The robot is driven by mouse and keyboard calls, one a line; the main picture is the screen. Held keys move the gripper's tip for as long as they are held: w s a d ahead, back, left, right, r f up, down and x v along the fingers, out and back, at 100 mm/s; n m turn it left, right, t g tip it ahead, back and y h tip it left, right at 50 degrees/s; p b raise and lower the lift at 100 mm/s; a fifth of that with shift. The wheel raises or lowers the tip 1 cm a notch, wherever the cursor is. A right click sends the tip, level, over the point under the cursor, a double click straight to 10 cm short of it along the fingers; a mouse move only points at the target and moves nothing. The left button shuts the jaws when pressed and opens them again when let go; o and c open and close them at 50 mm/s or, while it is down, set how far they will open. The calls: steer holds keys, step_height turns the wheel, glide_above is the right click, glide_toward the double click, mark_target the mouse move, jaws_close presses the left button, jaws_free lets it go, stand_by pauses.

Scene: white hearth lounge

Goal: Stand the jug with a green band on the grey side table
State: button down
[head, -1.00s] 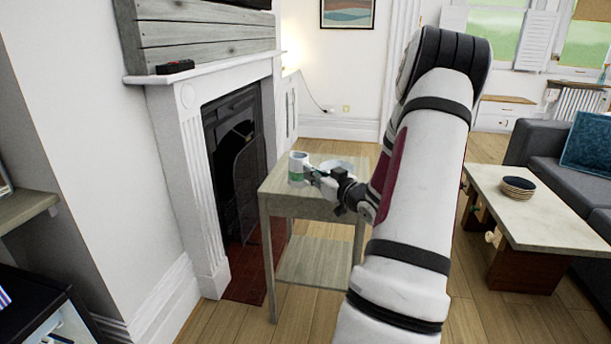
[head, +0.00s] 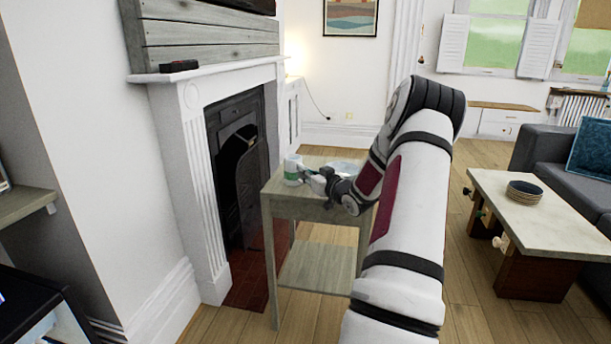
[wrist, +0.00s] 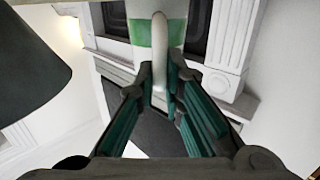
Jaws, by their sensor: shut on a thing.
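The white jug with a green band (head: 292,171) is at the left part of the grey side table (head: 295,205) in the head view. It looks upright; whether its base touches the tabletop I cannot tell. My gripper (head: 311,179) reaches it from the right. In the wrist view the jug (wrist: 172,32) is at the top, with its handle (wrist: 159,52) facing me. My gripper (wrist: 164,100) is shut on the handle, with the fingers on either side of it.
A pale dish (head: 343,166) is on the table behind my gripper. The fireplace (head: 236,165) is close on the left. A low coffee table (head: 525,220) with stacked bowls (head: 525,190) and a dark sofa (head: 575,165) stand to the right. The table's front area looks clear.

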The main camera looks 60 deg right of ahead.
steer(key=c, duration=1.7)
jaws_free()
steer(key=shift+r, duration=0.1)
